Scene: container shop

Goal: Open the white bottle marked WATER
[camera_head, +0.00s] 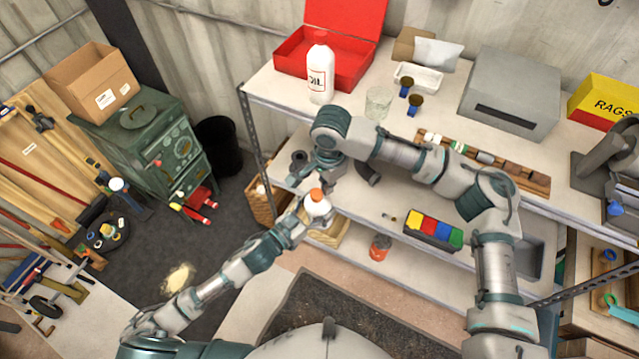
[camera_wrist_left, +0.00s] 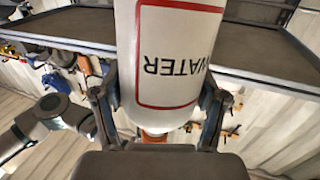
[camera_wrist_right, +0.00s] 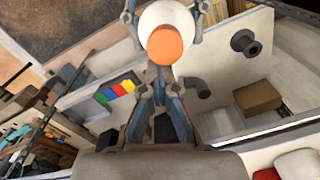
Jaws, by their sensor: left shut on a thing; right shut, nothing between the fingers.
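The white WATER bottle (camera_wrist_left: 175,60) fills the top of the left wrist view, its label with a red border upside down. My left gripper (camera_wrist_left: 160,100) is shut around the bottle's body. In the head view the bottle (camera_head: 316,206) has an orange cap (camera_head: 316,195) and is held in front of the shelf. In the right wrist view the orange cap (camera_wrist_right: 165,45) faces the camera. My right gripper (camera_wrist_right: 160,78) is shut and empty, its fingertips just below the cap in that view; I cannot tell whether they touch it. In the head view the right gripper (camera_head: 326,186) is close above the cap.
A white OIL bottle (camera_head: 320,70) stands on the upper shelf (camera_head: 270,85) by an open red toolbox (camera_head: 345,65) and a glass (camera_head: 378,103). A grey box (camera_head: 510,90) is at right. Lower shelves hold a colored block set (camera_head: 433,228). Open floor lies left.

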